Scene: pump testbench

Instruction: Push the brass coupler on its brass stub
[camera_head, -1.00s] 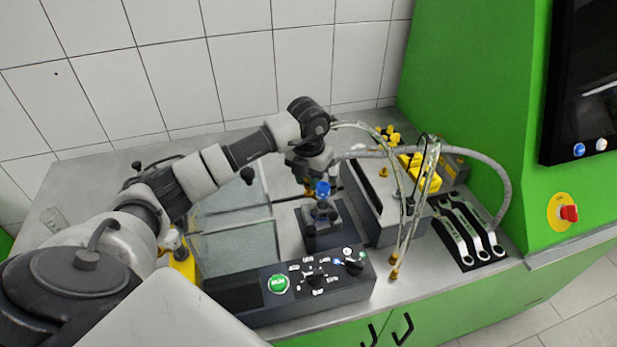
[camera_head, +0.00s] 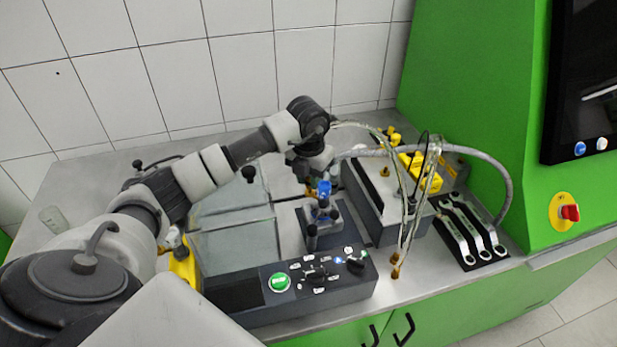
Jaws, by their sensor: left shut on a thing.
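My left gripper (camera_head: 314,180) is at the pump fixture in the middle of the bench, pointing down. It is shut on a small brass-coloured piece, which I take to be the brass coupler (camera_head: 310,191); the fingers hide most of it. A blue-topped part (camera_head: 324,188) of the dark fixture (camera_head: 321,214) stands right beside the fingers. The brass stub cannot be made out, so I cannot tell whether the coupler touches it. My right gripper is not in view.
A control box (camera_head: 290,288) with a green button lies in front. Clear hoses (camera_head: 408,215) with brass ends (camera_head: 396,270) hang to the right. A grey hose (camera_head: 480,160) arches over yellow valves (camera_head: 428,180). Wrenches (camera_head: 470,232) lie at the right. Glass panels (camera_head: 235,240) stand left.

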